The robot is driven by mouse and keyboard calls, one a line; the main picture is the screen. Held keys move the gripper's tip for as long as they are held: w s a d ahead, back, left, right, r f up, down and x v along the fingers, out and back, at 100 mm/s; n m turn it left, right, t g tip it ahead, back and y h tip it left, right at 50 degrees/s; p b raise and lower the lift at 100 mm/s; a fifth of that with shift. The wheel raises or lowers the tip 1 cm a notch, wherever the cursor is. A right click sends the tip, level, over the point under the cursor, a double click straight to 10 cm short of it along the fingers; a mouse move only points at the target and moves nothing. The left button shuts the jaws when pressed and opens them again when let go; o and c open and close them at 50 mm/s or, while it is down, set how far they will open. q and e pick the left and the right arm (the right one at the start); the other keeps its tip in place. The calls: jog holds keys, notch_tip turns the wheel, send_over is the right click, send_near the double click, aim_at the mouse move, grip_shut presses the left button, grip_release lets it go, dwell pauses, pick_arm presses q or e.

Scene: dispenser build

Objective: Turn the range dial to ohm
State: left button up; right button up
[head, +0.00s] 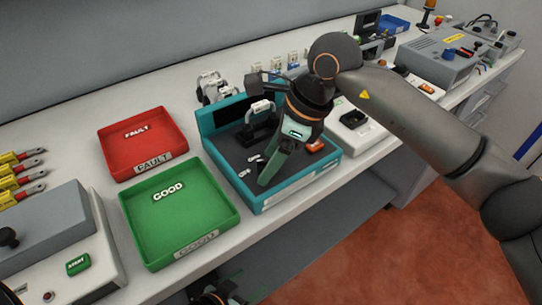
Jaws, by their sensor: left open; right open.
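The range dial cannot be made out; my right arm and gripper cover part of the teal open box (268,205), where small parts lie on a dark floor. My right gripper (265,178) comes in from the right and points down into this box, its green finger in front of the floor. It is open, and nothing shows held in it. Whether it touches anything in the box cannot be told. My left gripper (236,291) is open at the bottom edge, below the table front and mostly cut off.
A red tray marked FAULT (111,157) and a green tray marked GOOD (134,229) stand left of the box. A grey device with a green button (77,264) is at lower left. A grey instrument (439,61) stands at upper right. Bare table lies behind the red tray.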

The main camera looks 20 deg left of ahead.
grip_shut()
dwell(0.5)
